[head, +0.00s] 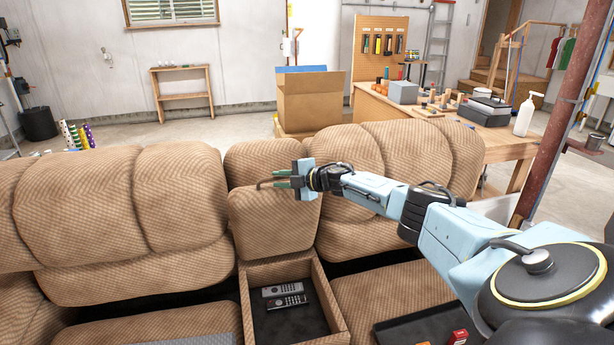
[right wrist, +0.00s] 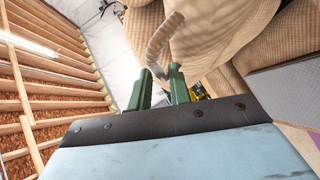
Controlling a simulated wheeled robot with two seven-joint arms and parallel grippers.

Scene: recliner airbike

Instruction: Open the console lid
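The console lid (head: 272,222) is a tan padded block between the two seat backs, standing raised behind the open console compartment (head: 330,309). Two remotes (head: 285,296) lie on the compartment's dark floor. My right gripper (head: 276,179) is in front of the lid's upper part, fingers pointing left. In the right wrist view, its two green fingers (right wrist: 163,78) are close together, with a tan pull loop (right wrist: 162,40) running between their tips. The fingers appear shut on this loop. Where the loop joins the lid is unclear. My left gripper is not in view.
The tan recliner sofa (head: 125,215) spans the foreground. A dark tray with small red and orange items (head: 459,337) is on the right seat. Behind stand a cardboard box (head: 312,100) and a cluttered wooden workbench (head: 497,145). A small wooden shelf (head: 181,70) stands at the wall.

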